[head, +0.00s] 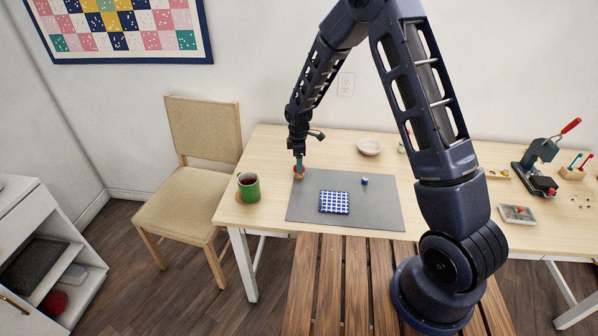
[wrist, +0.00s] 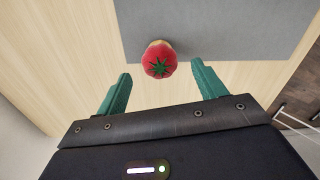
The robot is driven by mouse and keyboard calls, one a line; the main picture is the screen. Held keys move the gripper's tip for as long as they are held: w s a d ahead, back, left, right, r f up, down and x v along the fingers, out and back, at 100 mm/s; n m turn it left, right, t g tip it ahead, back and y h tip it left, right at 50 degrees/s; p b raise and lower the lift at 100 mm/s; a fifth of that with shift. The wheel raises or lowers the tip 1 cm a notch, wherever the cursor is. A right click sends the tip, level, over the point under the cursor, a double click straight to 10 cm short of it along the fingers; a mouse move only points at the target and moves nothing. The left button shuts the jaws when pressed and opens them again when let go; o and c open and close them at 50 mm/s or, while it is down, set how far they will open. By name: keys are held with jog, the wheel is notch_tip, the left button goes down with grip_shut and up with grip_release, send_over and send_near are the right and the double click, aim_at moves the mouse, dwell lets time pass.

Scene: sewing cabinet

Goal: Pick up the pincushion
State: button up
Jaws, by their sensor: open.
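The pincushion (wrist: 160,60) is red and tomato-shaped with a green star-like top, as seen in the wrist view. It sits at the edge of the grey mat (wrist: 230,22). In the head view the pincushion (head: 298,173) is at the mat's back left corner, partly hidden by my gripper. My gripper (head: 299,162) points down just over it. In the wrist view my gripper (wrist: 160,88) has its two green fingers spread wide, with nothing between them. The pincushion shows beyond the fingertips, roughly centred between them.
A green mug (head: 249,187) of dark liquid stands left of the mat. A blue-and-white checked cloth (head: 334,202) and a small blue item (head: 365,181) lie on the mat. A pale bowl (head: 370,146) stands behind. A press (head: 540,165) is at right.

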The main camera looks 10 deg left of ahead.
jog(key=shift+d+f, duration=0.1)
jog(key=shift+f, duration=2.25)
jog(key=c, duration=1.1)
jog(key=shift+r, duration=0.1)
